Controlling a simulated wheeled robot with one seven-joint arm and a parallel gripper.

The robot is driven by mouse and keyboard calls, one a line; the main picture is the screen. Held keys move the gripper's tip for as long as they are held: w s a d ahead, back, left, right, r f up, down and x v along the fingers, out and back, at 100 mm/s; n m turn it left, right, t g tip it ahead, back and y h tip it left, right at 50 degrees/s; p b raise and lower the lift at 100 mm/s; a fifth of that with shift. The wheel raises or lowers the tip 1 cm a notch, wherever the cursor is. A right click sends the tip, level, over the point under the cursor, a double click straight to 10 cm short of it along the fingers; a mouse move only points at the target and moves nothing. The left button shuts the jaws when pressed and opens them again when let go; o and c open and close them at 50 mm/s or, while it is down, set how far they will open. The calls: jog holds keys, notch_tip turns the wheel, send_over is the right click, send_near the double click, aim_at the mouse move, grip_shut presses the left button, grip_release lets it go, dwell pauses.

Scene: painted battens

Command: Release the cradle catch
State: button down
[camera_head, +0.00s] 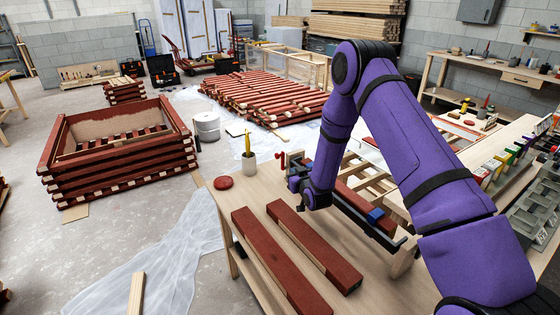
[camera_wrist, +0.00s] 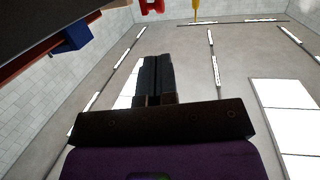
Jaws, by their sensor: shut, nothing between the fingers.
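In the head view, a long dark cradle-like holder (camera_head: 352,208) on the workbench bears a red-brown batten (camera_head: 362,204). A blue block (camera_head: 375,215) sits at its near end and a small red lever-like part (camera_head: 281,160) stands at its far left end. I cannot tell which is the catch. My purple arm comes down over the far end; my gripper's fingers are largely hidden there. In the wrist view, my gripper (camera_wrist: 158,80) is shut and empty. A blue block (camera_wrist: 72,40) shows at upper left and a red part (camera_wrist: 152,6) at the top edge, both apart from the fingers.
Two loose red battens (camera_head: 285,262) lie on the bench (camera_head: 225,200) in front. A cup with a yellow-handled tool (camera_head: 249,160) and a red disc (camera_head: 223,182) stand at its left. A stacked red crate (camera_head: 120,150) is on the floor beyond.

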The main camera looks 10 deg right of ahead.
aim_at(276, 154)
jog(key=x, duration=1.4)
jog(key=shift+r, duration=0.1)
jog(key=shift+w+a+r+g, duration=0.1)
jog(key=shift+w+r+g, duration=0.05)
jog(key=shift+w+g, duration=0.2)
jog(key=g, duration=0.1)
jog(key=w, duration=0.1)
jog(key=w+g, duration=0.1)
jog(key=shift+a+r+g+h, duration=0.3)
jog(key=shift+a+g, duration=0.05)
jog(key=w+a+f+n+g+h, duration=0.1)
jog(key=w+a+f+g+h, duration=0.1)
jog(key=w+g, duration=0.4)
jog(key=shift+w+f+g, duration=0.25)
jog(key=shift+f+g, duration=0.15)
jog(key=shift+g, duration=0.4)
jog(key=shift+a, duration=0.1)
dwell(0.6)
